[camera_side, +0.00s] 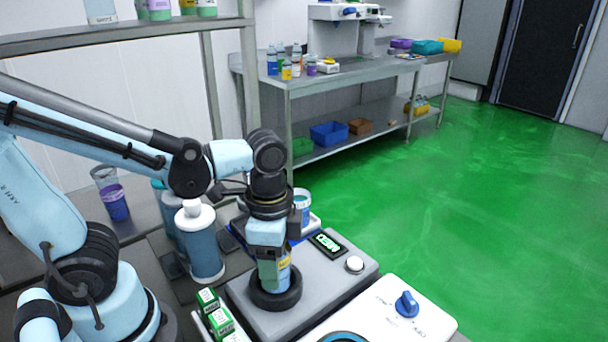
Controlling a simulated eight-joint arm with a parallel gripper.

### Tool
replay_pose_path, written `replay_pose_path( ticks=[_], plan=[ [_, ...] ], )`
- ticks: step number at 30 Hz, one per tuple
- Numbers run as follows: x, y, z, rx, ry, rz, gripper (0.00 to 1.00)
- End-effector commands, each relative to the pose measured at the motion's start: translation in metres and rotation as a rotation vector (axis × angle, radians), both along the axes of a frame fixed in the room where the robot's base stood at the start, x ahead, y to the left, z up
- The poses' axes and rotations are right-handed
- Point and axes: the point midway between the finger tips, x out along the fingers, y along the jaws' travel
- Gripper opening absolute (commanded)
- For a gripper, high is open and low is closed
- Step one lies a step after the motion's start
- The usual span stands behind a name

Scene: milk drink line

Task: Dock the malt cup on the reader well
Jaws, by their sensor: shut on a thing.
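The grey reader box (318,277) stands in the lower middle of the side view. It has a lit display with green characters (328,244) and a round white button (355,265). Its well is a thick black ring (275,300) on the top. My gripper (274,259) points straight down over the ring and is shut on a cup, which I take as the malt cup (284,276).
A tall blue canister with white top (205,250) stands close left of my gripper. A blue-rimmed cup (302,204) is behind it. Green-white boxes (219,318) are in front, and a white panel with a blue knob (406,305) is at right. A purple-filled cup (114,200) is left.

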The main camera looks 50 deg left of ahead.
Motion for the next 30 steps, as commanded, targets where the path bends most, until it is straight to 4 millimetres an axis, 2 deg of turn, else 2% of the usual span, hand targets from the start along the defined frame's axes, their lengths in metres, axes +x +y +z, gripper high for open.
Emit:
replay_pose_path(
  ticks=[18, 19, 20, 21, 30],
  plan=[
    [0.001, 0.0, -0.011, 0.0, 0.0, 0.0, 0.22],
    [0.001, 0.0, -0.011, 0.0, 0.0, 0.0, 0.62],
    [0.001, 0.0, -0.011, 0.0, 0.0, 0.0, 0.67],
    [0.001, 0.0, -0.011, 0.0, 0.0, 0.0, 0.7],
    [0.0, 0.0, -0.01, 0.0, 0.0, 0.0, 0.7]
  ],
)
